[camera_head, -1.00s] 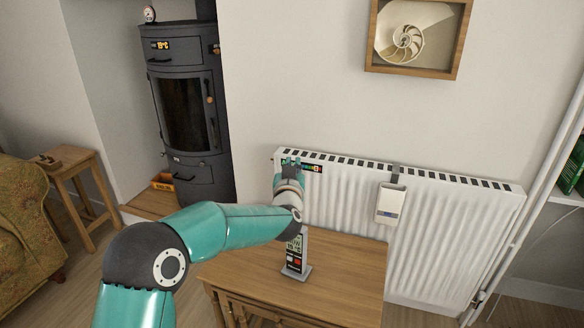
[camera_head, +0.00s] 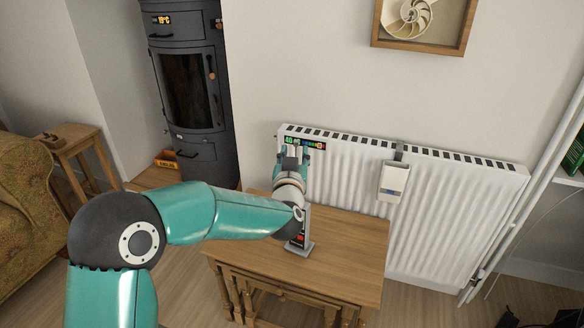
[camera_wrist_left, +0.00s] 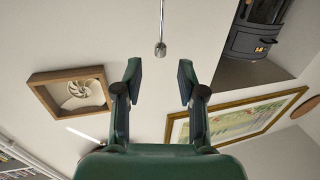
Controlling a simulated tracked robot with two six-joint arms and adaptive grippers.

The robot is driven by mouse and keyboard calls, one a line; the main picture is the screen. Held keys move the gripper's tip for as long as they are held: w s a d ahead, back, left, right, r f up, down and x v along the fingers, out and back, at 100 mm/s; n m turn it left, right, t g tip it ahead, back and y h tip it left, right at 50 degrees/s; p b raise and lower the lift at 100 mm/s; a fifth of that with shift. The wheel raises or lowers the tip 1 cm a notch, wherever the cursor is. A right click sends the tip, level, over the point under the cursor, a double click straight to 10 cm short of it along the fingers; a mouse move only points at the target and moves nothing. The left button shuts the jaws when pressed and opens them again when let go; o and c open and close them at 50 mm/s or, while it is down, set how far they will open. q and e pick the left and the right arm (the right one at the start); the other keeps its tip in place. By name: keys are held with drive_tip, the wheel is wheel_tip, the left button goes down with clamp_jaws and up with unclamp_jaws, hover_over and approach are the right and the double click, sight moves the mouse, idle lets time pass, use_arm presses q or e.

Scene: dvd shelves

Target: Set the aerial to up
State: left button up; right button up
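The aerial (camera_wrist_left: 160,50) is a thin metal rod with a small knobbed tip. In the left wrist view it comes in from the top edge and ends just beyond my left gripper (camera_wrist_left: 160,76). The two fingers are spread wide and empty, apart from the rod. In the head view my left gripper (camera_head: 291,156) is in front of the radiator, above the small table. A grey upright device (camera_head: 302,246) stands on the table, its upper part hidden behind my left arm. I cannot make out the aerial in the head view. My right gripper is not in view.
The wooden table (camera_head: 350,255) has bare top on both sides of the device. A white radiator (camera_head: 440,215) stands behind it, with a white box (camera_head: 394,183) hung on it. A dark stove (camera_head: 190,95) is at left. A framed shell (camera_head: 420,45) hangs above.

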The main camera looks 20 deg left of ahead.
use_arm(q)
drive_tip(key=v, duration=0.6)
drive_tip(key=shift+f, duration=0.1)
